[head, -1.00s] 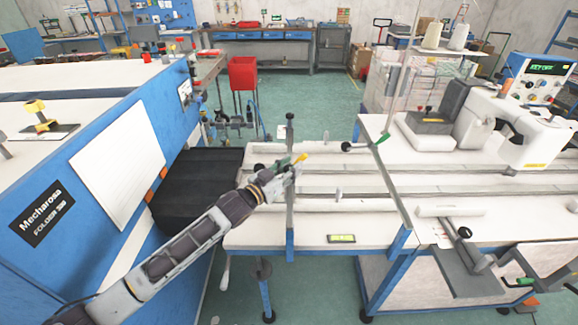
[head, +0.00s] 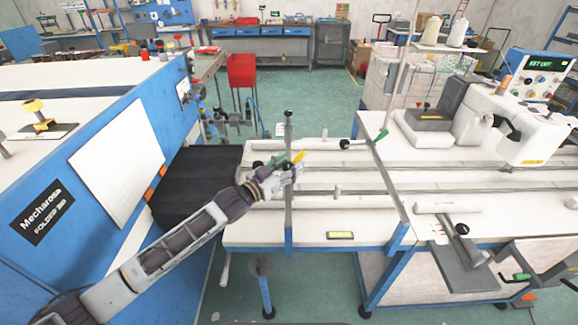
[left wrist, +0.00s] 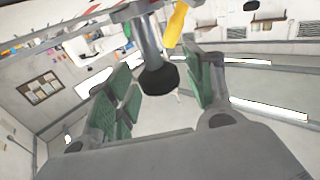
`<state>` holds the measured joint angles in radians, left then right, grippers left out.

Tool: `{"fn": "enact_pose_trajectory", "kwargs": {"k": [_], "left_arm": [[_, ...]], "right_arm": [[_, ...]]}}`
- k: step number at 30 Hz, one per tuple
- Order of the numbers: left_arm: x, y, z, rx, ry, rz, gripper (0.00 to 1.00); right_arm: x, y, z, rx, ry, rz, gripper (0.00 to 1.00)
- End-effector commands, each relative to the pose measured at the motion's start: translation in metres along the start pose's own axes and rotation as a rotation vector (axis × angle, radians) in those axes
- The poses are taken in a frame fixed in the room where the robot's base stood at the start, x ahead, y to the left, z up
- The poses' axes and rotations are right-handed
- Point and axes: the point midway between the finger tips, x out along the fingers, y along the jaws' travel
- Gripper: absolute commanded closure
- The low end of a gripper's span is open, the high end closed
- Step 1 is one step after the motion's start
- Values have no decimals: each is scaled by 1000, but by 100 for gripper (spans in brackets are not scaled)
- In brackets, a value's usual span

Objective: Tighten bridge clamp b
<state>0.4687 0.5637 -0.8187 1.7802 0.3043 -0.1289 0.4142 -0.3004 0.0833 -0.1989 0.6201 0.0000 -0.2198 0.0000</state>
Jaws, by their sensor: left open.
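My left gripper (head: 291,170) is at the narrow upright bridge bar (head: 289,205) on the left part of the white table. A yellow handle (head: 299,157) shows just beyond its fingertips. In the left wrist view, my left gripper (left wrist: 160,98) is open, with green finger pads. A round black knob (left wrist: 158,79) on a grey post lies between the fingers, with no clear contact. The yellow handle (left wrist: 177,24) is beside that post. The fingers partly hide the clamp in the head view, and I cannot read which letter it carries. My right gripper is not in view.
A second bar with a green handle (head: 380,137) stands to the right. A white sewing machine (head: 535,140) is at the right back. A blue folder machine (head: 120,170) flanks my left arm. Rails and a small display (head: 340,235) lie on the table.

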Motion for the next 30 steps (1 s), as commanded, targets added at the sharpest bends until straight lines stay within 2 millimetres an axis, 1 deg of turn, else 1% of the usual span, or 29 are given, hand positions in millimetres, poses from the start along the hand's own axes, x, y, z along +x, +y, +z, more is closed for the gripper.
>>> {"fn": "enact_pose_trajectory", "kwargs": {"k": [5,11,30], "left_arm": [[-2,-1,0,0,-1,-1,47],[-12,-1,1,0,-1,-1,47],[-75,0,1,0,-1,-1,47]], "right_arm": [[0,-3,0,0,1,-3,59],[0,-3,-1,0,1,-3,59],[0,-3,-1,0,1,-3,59]]}}
